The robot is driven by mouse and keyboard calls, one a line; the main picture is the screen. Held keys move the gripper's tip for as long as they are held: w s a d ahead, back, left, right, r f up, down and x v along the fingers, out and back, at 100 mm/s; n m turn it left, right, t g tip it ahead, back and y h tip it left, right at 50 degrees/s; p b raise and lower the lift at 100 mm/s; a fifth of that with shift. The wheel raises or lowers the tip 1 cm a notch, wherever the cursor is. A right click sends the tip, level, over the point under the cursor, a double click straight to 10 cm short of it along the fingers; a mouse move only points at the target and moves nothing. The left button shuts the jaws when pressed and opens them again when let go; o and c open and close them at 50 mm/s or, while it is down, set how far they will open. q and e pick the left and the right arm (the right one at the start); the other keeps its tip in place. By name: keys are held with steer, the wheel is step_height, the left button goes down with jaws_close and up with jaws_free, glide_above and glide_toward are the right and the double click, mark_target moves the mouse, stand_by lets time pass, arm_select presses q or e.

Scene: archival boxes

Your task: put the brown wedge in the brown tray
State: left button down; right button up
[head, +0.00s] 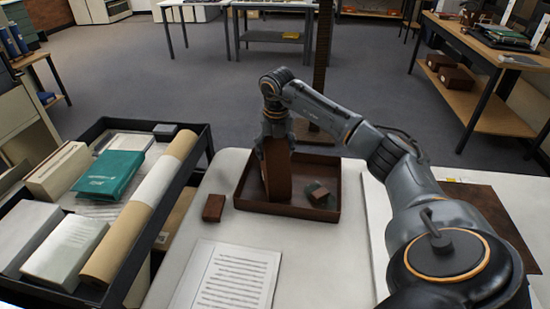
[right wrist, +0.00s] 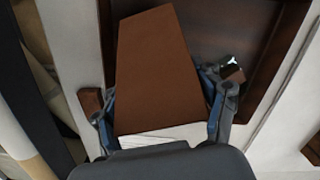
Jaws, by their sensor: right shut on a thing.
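The brown wedge (head: 277,172) is upright between the fingers of my right gripper (head: 274,140), which is shut on it. It stands over the left part of the brown tray (head: 290,210); I cannot tell if its lower end touches the tray floor. In the right wrist view the wedge (right wrist: 157,70) fills the space between the two fingers of the right gripper (right wrist: 163,125), with the tray (right wrist: 285,60) behind it. My left gripper is not in view.
A small brown block (head: 213,208) lies on the table left of the tray. A small brown and dark object (head: 318,196) lies inside the tray. A printed sheet (head: 230,277) lies in front. A black cart (head: 205,150) with boxes and a rolled paper stands at left.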

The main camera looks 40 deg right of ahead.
steer(key=shift+f, duration=0.1)
steer(key=o, duration=1.3)
steer(key=r, duration=0.8)
steer(key=s+a+r, duration=0.1)
steer(key=r, duration=0.3)
steer(key=shift+s+r, duration=0.1)
